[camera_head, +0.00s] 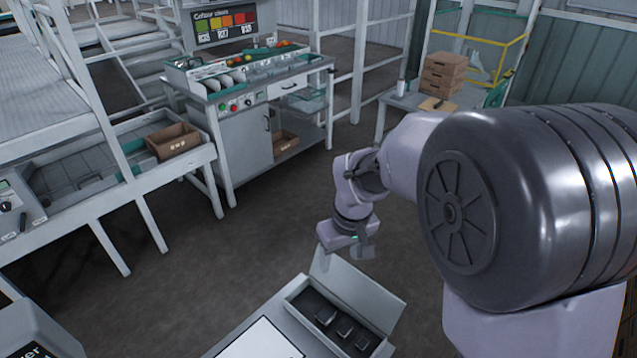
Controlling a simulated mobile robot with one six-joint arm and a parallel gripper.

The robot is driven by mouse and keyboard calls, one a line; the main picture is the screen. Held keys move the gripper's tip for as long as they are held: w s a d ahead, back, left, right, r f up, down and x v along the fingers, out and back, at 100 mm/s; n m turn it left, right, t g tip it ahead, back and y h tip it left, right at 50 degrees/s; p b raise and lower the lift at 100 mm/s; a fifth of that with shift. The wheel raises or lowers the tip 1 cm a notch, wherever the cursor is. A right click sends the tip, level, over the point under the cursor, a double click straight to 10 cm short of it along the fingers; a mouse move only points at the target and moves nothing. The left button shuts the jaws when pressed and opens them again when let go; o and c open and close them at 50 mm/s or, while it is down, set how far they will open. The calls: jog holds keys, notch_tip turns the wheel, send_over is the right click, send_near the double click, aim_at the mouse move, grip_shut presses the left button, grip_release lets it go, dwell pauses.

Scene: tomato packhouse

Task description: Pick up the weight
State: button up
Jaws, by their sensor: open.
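Dark weights (346,328) of differing size sit in a row in an open grey case (297,313) at the bottom centre. The case's lid (365,288) stands up along its far side. I cannot tell which weight the task means. My gripper (350,247) hangs pointing down beyond the raised lid, above the floor side of the case. It is open and I see nothing between its fingers. Its tips are partly unclear, and it is apart from the weights.
The case stands on a small table with a white sheet (262,340). A sorting bench (245,110) with tomatoes and a conveyor (90,195) with a brown crate (173,141) are farther back. Boxes (443,74) stand on a back table. Floor between is clear.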

jog(key=w+a+f+n+g, duration=0.1)
jog(key=w+f+n, duration=0.1)
jog(key=f, duration=0.4)
jog(key=w+a+f+n, duration=0.2)
jog(key=f, duration=0.5)
jog(key=b, duration=0.4)
send_over(326, 313)
jog(key=shift+g+h, duration=0.3)
jog(key=shift+h, duration=0.1)
notch_tip(326, 313, down, 13)
jog(key=shift+w+a+f, duration=0.1)
jog(key=shift+a, duration=0.05)
notch_tip(326, 313, down, 6)
jog(key=shift+r+b, duration=0.15)
jog(key=shift+b, duration=1)
jog(key=shift+r, duration=0.2)
jog(key=shift+c, duration=0.2)
grip_shut()
